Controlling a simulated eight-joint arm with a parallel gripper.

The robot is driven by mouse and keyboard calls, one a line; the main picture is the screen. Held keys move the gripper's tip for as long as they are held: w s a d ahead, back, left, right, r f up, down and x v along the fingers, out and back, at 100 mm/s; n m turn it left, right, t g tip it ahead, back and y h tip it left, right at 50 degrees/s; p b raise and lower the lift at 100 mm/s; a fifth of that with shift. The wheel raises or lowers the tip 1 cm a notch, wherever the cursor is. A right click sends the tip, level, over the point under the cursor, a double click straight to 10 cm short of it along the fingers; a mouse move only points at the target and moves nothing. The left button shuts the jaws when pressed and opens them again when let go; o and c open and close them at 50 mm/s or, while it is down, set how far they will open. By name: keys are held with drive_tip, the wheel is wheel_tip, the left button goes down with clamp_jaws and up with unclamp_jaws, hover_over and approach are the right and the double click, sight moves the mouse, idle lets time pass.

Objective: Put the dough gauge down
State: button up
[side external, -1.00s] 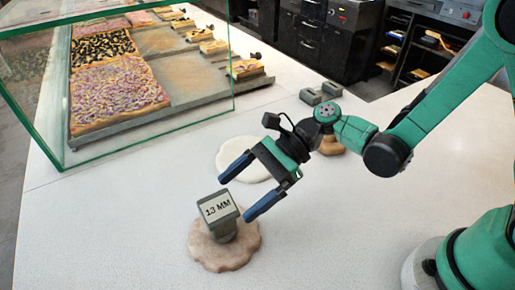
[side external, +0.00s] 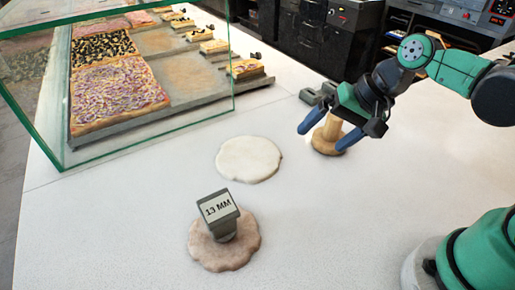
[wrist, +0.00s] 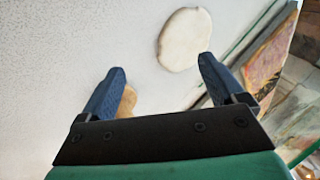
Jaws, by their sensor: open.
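The dough gauge (side external: 219,207), a grey block with a "13 MM" label, stands upright on the brownish dough round (side external: 208,253) at the front of the counter. My gripper (side external: 323,142) is open and empty, well away from the gauge, up and to the right of it. Its blue fingers are around or in front of a wooden object with a round base (side external: 325,147); I cannot tell whether they touch it. In the wrist view my gripper (wrist: 160,85) has its fingers wide apart with nothing held between them. The gauge is not seen in the wrist view.
A pale dough round (side external: 249,159) lies flat in mid-counter and also shows in the wrist view (wrist: 184,39). A glass case (side external: 150,138) with pizza trays stands at the left. Small grey blocks (side external: 312,96) sit behind my gripper.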

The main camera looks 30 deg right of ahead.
drive_tip(key=d+n+h, duration=0.1)
drive_tip(key=n, duration=0.1)
drive_tip(key=d+r+n+t+h, duration=0.1)
drive_tip(key=n, duration=0.1)
drive_tip(key=s+d+r+n+t+h, duration=0.1)
drive_tip(key=d+n, duration=0.1)
drive_tip(key=shift+d+n+h, duration=0.1)
drive_tip(key=shift+n+h, duration=0.2)
drive_tip(key=shift+n, duration=0.1)
